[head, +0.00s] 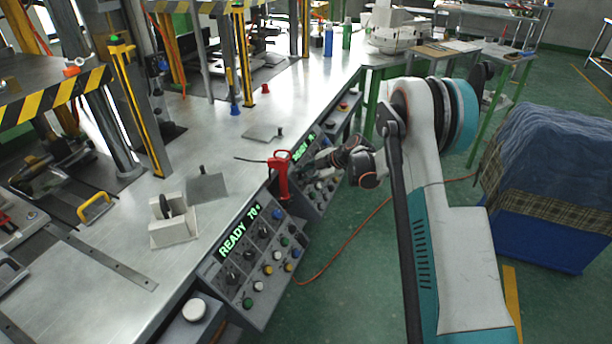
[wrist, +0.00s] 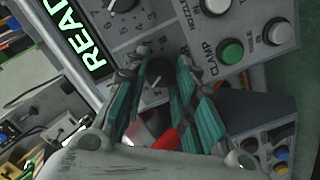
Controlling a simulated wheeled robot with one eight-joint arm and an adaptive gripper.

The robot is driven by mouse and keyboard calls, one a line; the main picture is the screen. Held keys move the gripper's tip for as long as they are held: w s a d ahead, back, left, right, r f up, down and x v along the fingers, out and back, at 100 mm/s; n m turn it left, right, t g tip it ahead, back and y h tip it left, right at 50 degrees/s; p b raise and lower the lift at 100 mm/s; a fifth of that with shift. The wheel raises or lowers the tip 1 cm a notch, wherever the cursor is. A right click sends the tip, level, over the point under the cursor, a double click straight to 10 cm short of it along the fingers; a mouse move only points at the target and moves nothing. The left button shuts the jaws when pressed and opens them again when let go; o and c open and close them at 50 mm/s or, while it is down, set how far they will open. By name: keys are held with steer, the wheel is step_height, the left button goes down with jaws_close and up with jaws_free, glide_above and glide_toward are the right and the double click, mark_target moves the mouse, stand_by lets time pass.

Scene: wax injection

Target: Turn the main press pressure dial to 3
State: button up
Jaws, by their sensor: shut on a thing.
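A grey control panel (head: 312,196) with a green lit READY display (head: 304,149) faces my gripper (head: 306,170) in the head view. In the wrist view, my gripper (wrist: 162,75) has its teal fingers on either side of a dark dial knob (wrist: 157,70) and is shut on it. The fingers hide much of the knob and its scale, so I cannot tell its setting. Another dark dial (wrist: 122,4) with printed numbers beside it lies just above, partly cut off. The READY display (wrist: 82,35) is at upper left.
A red-handled tool (head: 281,175) stands near the panel edge; its red part (wrist: 166,139) shows behind the fingers. A green button (wrist: 231,51) and white buttons lie right of the fingers. A nearer panel (head: 243,265) reads READY 70. A blue bin (head: 545,225) stands at right.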

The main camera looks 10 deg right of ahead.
steer(key=o, duration=1.1)
steer(key=shift+c, duration=0.2)
steer(key=v, duration=1.2)
steer(key=shift+d, duration=0.1)
